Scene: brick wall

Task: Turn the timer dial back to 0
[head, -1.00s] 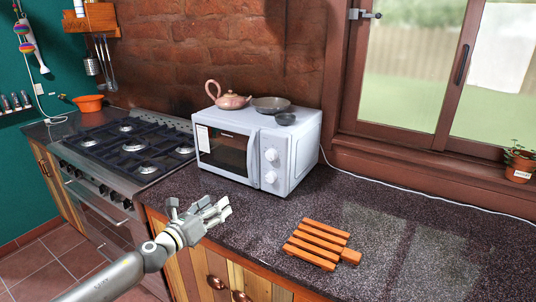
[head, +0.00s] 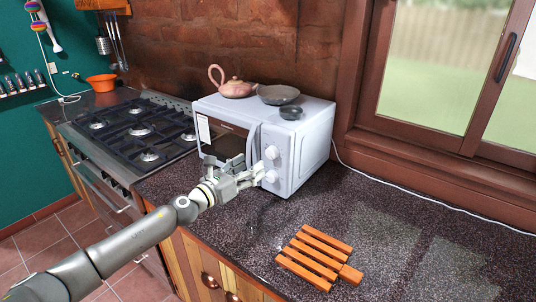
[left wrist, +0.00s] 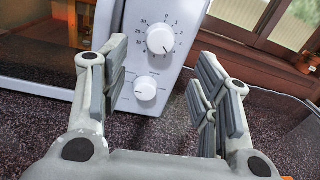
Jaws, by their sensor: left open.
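The white microwave (head: 313,150) stands on the counter. Its front panel has two round white dials. The upper dial (head: 271,152), ringed with numbers, also shows in the left wrist view (left wrist: 161,40); its dark mark seems to point down and right, away from the 0 at the top. The lower dial (head: 271,176) is smaller in the left wrist view (left wrist: 145,88). My left gripper (head: 259,176) is open and in front of the panel, near the lower dial. In the left wrist view, both dials appear between its spread fingers (left wrist: 163,62). Contact cannot be told. My right gripper is not in view.
An orange slatted trivet (head: 318,257) lies on the counter. A gas stove (head: 125,128) stands left. The counter right of the trivet is clear.

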